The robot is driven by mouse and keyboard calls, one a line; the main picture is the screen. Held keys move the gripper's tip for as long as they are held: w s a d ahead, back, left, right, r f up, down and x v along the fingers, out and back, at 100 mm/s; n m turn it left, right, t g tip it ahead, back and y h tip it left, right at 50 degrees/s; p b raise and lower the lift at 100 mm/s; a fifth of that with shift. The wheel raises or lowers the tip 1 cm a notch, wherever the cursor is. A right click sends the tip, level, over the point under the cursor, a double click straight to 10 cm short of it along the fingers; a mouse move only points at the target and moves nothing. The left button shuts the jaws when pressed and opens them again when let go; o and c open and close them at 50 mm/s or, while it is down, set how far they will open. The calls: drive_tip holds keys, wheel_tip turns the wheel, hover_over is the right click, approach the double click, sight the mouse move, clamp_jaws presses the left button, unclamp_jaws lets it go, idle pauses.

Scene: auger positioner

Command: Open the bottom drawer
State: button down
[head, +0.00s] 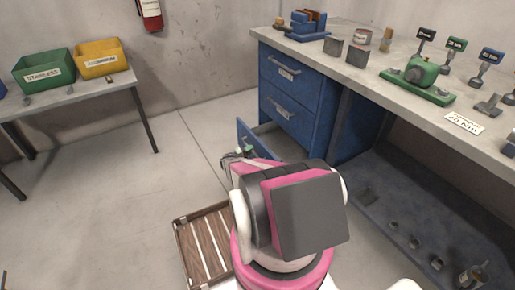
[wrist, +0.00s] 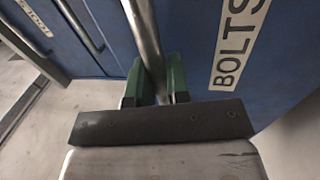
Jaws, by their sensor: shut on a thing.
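The bottom drawer (head: 243,133) of the blue cabinet stands partly pulled out in the head view, with its open top showing. In the wrist view its blue front (wrist: 195,35) carries a white label reading BOLTS. My gripper (wrist: 155,88) has its green fingers closed around the drawer's metal bar handle (wrist: 143,35). In the head view my gripper (head: 244,151) is at the drawer's front, and my arm hides the lower part of the drawer.
Two upper drawers (head: 285,72) look shut. A workbench (head: 370,72) with tools and signs extends right. A slatted wooden pallet (head: 205,250) lies on the floor beside my arm. A table (head: 70,95) with green and yellow bins stands left. The floor between is clear.

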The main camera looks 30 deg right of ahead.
drive_tip(key=r+v, duration=0.2)
drive_tip(key=v, duration=1.1)
drive_tip(key=shift+a+r, duration=0.2)
drive_tip(key=shift+a, duration=0.05)
drive_tip(key=c, duration=1.1)
unclamp_jaws()
drive_tip(key=v, duration=1)
drive_tip(key=shift+a, duration=0.4)
drive_tip(key=shift+s, duration=0.1)
